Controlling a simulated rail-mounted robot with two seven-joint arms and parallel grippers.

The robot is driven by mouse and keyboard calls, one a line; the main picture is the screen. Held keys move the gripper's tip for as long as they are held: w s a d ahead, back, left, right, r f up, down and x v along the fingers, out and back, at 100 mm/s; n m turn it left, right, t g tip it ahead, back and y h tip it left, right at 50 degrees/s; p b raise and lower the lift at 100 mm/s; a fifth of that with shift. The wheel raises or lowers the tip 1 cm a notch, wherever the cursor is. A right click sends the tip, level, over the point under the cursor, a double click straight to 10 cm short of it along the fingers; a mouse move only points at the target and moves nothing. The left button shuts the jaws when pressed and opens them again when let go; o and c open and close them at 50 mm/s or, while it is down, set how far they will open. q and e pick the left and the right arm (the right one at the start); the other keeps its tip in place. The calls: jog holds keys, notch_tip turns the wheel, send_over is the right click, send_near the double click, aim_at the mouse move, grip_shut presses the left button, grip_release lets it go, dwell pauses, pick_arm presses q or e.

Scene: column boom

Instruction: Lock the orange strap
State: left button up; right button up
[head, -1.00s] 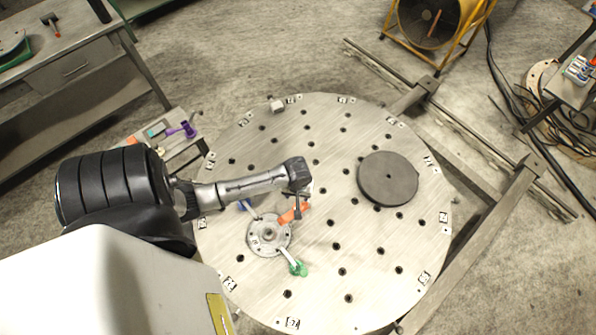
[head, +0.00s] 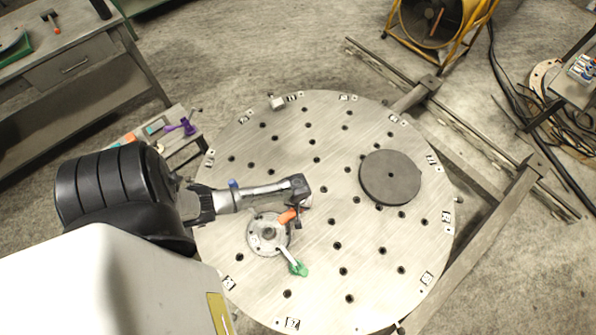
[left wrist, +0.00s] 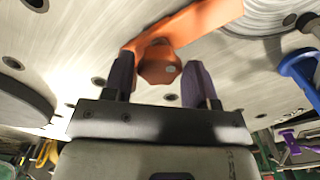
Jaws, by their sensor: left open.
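The orange strap (head: 287,216) juts from the round metal hub (head: 254,240) on the perforated round table, and my left arm partly hides it. In the left wrist view the orange strap (left wrist: 190,24) runs from upper right to a faceted orange knob (left wrist: 159,66) with a bolt head. My left gripper (head: 299,212) is over the strap's outer end. In the left wrist view its two dark purple fingers (left wrist: 160,84) are open, one on each side of the knob. I cannot tell whether they touch it. My right gripper is not in view.
A green-ended strap (head: 298,268) and a blue one (head: 233,184) also lie around the hub; the blue one shows in the wrist view (left wrist: 299,70). A dark disc (head: 390,177) lies at the table's right. A small block (head: 276,102) sits at the far rim.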

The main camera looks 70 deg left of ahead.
pick_arm(q)
jog(key=c, duration=0.6)
jog(key=shift+c, duration=0.2)
